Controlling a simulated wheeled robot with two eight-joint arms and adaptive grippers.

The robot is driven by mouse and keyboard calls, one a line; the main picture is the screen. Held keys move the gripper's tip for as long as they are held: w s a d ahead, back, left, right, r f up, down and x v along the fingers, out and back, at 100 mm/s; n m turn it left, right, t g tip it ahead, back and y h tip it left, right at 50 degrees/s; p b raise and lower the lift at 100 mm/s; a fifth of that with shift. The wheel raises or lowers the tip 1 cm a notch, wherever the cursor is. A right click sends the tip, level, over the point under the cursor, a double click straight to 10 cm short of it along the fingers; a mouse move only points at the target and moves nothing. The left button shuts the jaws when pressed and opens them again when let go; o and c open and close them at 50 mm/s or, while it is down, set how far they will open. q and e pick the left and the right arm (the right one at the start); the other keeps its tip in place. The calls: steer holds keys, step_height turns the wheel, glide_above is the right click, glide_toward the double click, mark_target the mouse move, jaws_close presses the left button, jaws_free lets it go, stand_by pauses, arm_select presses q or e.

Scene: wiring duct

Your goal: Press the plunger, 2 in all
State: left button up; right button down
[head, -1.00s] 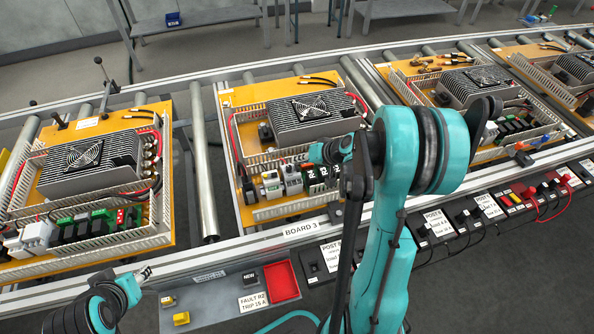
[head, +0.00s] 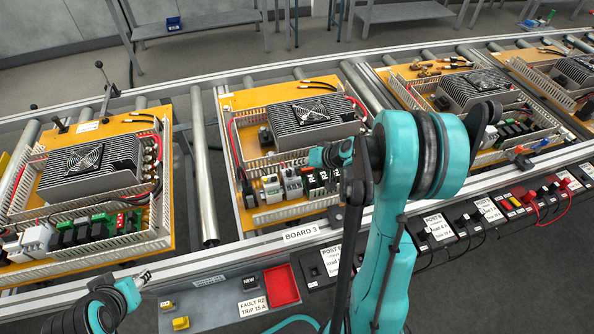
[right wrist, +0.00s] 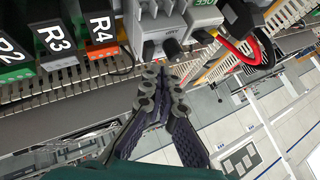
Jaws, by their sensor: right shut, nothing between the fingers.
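Board 3 (head: 237,150) lies on the conveyor in the middle of the head view, with a row of modules along its front edge. In the right wrist view the relays R3 (right wrist: 55,42) and R4 (right wrist: 101,32) stand to the left of a grey module (right wrist: 165,14) with a dark, knob-like part (right wrist: 171,47) facing me. I cannot tell for sure whether this is the plunger. My right gripper (right wrist: 160,78) is shut and empty, its tips just below that part; contact cannot be told. My left gripper (head: 145,277) is at the lower left, clear of the boards; its jaws are too small to judge.
A slotted duct wall (right wrist: 55,108) runs under the relays, close to my right fingers. A red wire (right wrist: 238,48) loops at the right of the module. A red tray (head: 282,284) and a label reading FAULT R2, TRIP 15 A (head: 252,304) are at the front. Other boards flank Board 3.

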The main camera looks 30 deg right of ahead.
stand_by(0.3)
steer(key=shift+f+b, duration=0.45)
steer(key=shift+f+b, duration=0.55)
stand_by(0.6)
steer(key=shift+r, duration=0.1)
steer(key=shift+r+p, duration=0.75)
steer(key=shift+r, duration=0.15)
steer(key=shift+r, duration=0.1)
step_height(320, 180, up, 5)
steer(key=p, duration=0.4)
